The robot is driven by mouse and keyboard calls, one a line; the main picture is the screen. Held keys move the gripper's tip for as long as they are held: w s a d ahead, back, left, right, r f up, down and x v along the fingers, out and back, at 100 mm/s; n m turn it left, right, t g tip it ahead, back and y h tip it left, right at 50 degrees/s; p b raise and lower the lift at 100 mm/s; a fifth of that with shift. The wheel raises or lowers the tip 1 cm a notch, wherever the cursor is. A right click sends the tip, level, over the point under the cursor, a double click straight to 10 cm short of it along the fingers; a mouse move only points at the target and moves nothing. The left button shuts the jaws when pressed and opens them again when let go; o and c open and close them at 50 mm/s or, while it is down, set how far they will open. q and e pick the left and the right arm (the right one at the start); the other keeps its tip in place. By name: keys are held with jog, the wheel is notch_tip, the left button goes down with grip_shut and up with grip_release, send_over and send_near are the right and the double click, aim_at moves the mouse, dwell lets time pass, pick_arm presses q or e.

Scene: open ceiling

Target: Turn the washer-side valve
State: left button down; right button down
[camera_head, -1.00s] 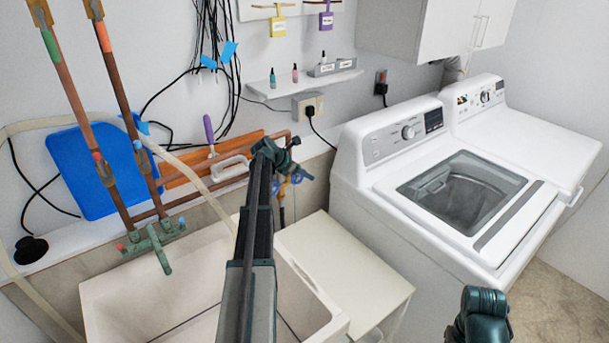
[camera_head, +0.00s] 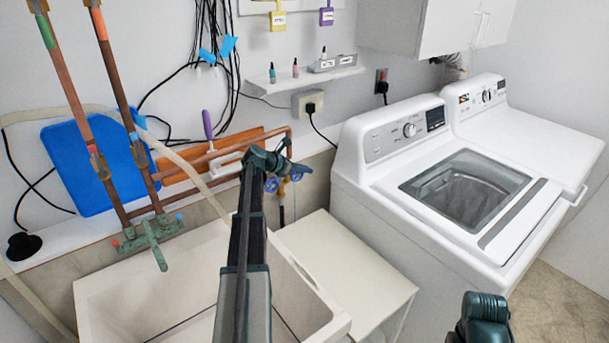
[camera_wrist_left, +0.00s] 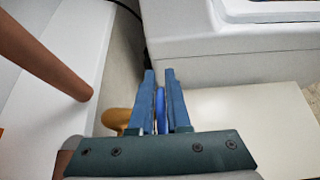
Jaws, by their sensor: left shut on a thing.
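Two blue round valve handles sit on the pipework behind the sink. The left one (camera_head: 272,184) is bare. The right one, on the washer side (camera_head: 297,177), is partly hidden by my left gripper (camera_head: 291,168). In the left wrist view, the two blue-grey fingers of my left gripper (camera_wrist_left: 161,98) are shut on a blue handle (camera_wrist_left: 160,108), seen nearly edge-on between them. A brass-coloured part (camera_wrist_left: 117,120) shows just left of the fingers. A dark green part of my right arm stands at the lower right of the head view; its gripper is not visible.
The sink (camera_head: 110,300) lies below my left arm, with a pale counter (camera_head: 345,262) beside it. The washer (camera_head: 380,225) stands right of the counter. A copper pipe (camera_wrist_left: 50,60) rises close by on the left in the wrist view. Hanging cables (camera_head: 215,90) are behind.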

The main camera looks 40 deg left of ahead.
pick_arm(q)
jog(key=c, duration=0.9)
grip_release()
jog(key=shift+r, duration=0.1)
jog(key=p+v, duration=0.7)
jog(key=v, duration=0.5)
jog(key=shift+s+a+r, duration=0.1)
jog(key=shift+s+r, duration=0.15)
jog(key=shift+s, duration=0.1)
jog(key=shift+s+a+r, duration=0.15)
jog(key=shift+s, duration=0.25)
